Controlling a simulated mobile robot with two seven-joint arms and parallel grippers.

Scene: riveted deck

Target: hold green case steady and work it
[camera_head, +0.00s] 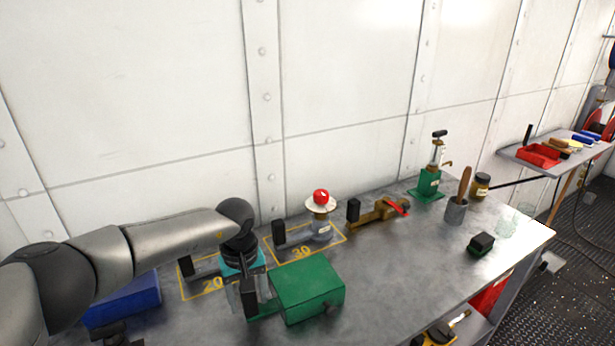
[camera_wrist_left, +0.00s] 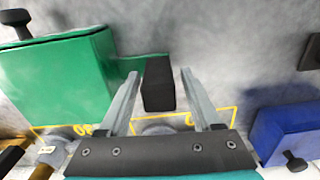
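The green case (camera_head: 308,290) sits on the workbench, with a black handle block (camera_head: 250,303) on a green arm at its left side and a dark knob at its right end. In the left wrist view the green case (camera_wrist_left: 62,80) fills the left, with its knob at the top left. My left gripper (camera_head: 247,287) is over the handle, pointing down. Its two fingers (camera_wrist_left: 160,74) stand on either side of the black block (camera_wrist_left: 158,85), with a gap showing at each side. My right gripper is not in view.
A blue case (camera_head: 124,300) lies left of the green one, partly behind my left arm. Behind are a red-buttoned device (camera_head: 321,200), a brass valve with red lever (camera_head: 378,215) and a green pump (camera_head: 429,184).

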